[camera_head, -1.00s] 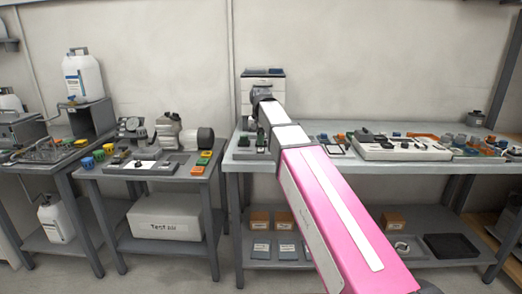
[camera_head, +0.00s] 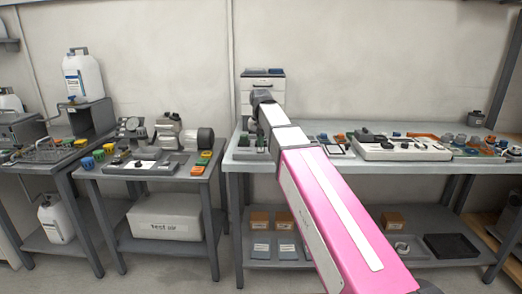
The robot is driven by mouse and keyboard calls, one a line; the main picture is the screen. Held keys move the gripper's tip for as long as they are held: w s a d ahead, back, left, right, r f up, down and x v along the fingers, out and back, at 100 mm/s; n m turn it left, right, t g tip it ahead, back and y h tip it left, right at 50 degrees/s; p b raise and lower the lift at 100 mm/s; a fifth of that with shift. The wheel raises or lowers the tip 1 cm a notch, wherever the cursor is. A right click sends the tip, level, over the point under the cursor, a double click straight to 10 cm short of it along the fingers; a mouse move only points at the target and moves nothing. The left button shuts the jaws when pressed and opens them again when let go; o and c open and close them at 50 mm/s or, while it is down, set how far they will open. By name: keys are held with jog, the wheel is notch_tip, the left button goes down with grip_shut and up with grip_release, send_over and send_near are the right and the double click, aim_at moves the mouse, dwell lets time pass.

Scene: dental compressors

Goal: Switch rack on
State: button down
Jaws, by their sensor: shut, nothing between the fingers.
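My gripper (camera_head: 262,97) is the dark end of my arm, above the back left of the long grey bench. It is in front of a small white drawer cabinet (camera_head: 272,84) and covers part of it. The fingers are small and mostly hidden by my arm; they are shut with nothing seen in them. I cannot tell whether they touch the cabinet. No thing is plainly marked as the rack, and no switch can be made out. A wire rack-like basket (camera_head: 45,151) sits on the far left bench, well away from my gripper.
The long bench (camera_head: 300,163) holds a white tray-like panel (camera_head: 402,151) and several small coloured parts on the right. A smaller bench (camera_head: 150,171) at left carries a compressor-like unit (camera_head: 168,132). A white box (camera_head: 165,217) sits on its lower shelf.

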aim_at(261, 150)
jog(key=shift+f, duration=0.9)
dwell(0.5)
jog(key=shift+r, duration=3.55)
jog(key=shift+s, duration=0.1)
